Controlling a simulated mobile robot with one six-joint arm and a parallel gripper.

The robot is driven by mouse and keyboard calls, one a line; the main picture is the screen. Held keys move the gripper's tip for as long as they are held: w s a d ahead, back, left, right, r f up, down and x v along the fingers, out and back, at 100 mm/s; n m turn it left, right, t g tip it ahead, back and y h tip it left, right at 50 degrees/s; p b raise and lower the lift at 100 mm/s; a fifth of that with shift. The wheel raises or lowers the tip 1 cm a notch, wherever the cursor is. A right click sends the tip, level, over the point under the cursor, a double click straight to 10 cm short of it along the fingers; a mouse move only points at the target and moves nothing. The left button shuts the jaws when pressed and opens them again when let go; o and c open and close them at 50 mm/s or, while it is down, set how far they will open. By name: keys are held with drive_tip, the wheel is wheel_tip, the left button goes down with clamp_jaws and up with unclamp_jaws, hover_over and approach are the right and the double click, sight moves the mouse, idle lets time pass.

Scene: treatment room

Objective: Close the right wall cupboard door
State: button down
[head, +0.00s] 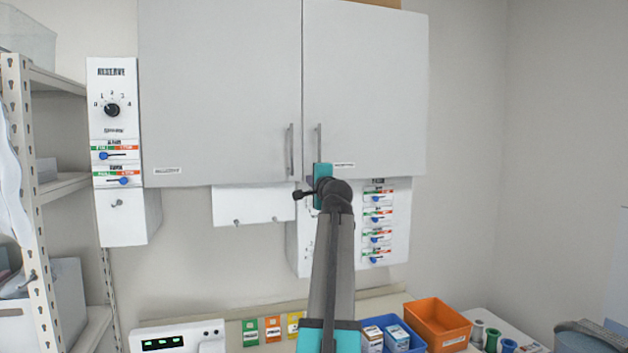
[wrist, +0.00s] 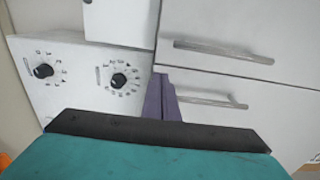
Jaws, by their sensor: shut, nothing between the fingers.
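The right wall cupboard door (head: 375,90) is a plain light grey panel with a vertical bar handle (head: 319,140) near its inner edge. It looks flush, or nearly flush, with the left door (head: 220,90); a very small gap cannot be ruled out. My gripper (head: 320,180) is shut and empty, in front of the right door's lower inner corner, just below its handle. In the wrist view, turned sideways, the purple fingers (wrist: 162,98) are together by the right door's bottom edge, near its handle (wrist: 212,101). Whether they touch the door cannot be told.
A dial panel (wrist: 85,80) sits below the right door, close to my fingers. A small white box (head: 250,205) hangs below the left door. A shelf rack (head: 35,180) stands at left. Orange (head: 440,322) and blue bins stand on the counter.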

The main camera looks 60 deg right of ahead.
drive_tip(key=w+a+p, duration=0.4)
drive_tip(key=a, duration=0.3)
drive_tip(key=shift+w, duration=0.15)
idle(0.7)
